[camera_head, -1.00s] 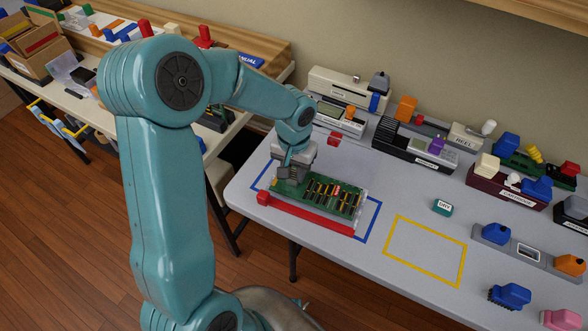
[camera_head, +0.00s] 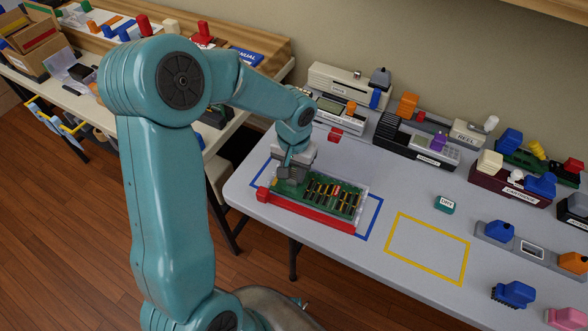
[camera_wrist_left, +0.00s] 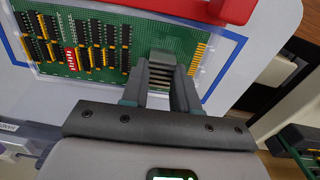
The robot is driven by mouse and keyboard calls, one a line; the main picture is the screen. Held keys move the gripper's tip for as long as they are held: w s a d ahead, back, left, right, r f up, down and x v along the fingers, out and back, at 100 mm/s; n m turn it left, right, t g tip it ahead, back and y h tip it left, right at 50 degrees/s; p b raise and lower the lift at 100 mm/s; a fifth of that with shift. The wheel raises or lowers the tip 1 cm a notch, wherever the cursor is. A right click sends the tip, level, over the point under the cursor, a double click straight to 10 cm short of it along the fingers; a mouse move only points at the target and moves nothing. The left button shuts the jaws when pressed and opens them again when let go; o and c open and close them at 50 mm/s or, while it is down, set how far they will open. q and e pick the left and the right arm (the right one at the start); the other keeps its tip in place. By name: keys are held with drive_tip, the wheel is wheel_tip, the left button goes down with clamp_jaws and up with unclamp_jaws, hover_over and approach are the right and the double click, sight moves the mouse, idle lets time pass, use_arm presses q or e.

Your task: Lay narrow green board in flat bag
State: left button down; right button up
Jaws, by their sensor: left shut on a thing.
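The green board (camera_head: 322,209), with rows of black and yellow parts and one red part, lies level at the clear flat bag (camera_head: 364,190). The bag's pale rim shows past the board's edge in the left wrist view (camera_wrist_left: 226,62). I cannot tell whether the board touches the bag's floor. A red bar (camera_head: 310,214) with a block at its left end runs along the bag's front side. My left gripper (camera_head: 287,180) points down over the board's left end. In the left wrist view its fingers (camera_wrist_left: 163,75) close on a ridged grey grip on the board (camera_wrist_left: 110,48).
Blue tape (camera_head: 372,222) frames the bag on the grey table. An empty yellow tape rectangle (camera_head: 428,250) lies to the right. A small teal block (camera_head: 444,204) stands behind it. Several handheld devices line the back, including a cream one (camera_head: 340,85). Another table stands at the left.

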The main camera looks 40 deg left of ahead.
use_arm(q)
drive_tip(key=shift+f, duration=0.3)
drive_tip(key=c, duration=0.8)
unclamp_jaws()
drive_tip(key=shift+r, duration=0.1)
wheel_tip(320, 180, up, 8)
drive_tip(key=p, duration=0.5)
drive_tip(key=shift+s, duration=0.1)
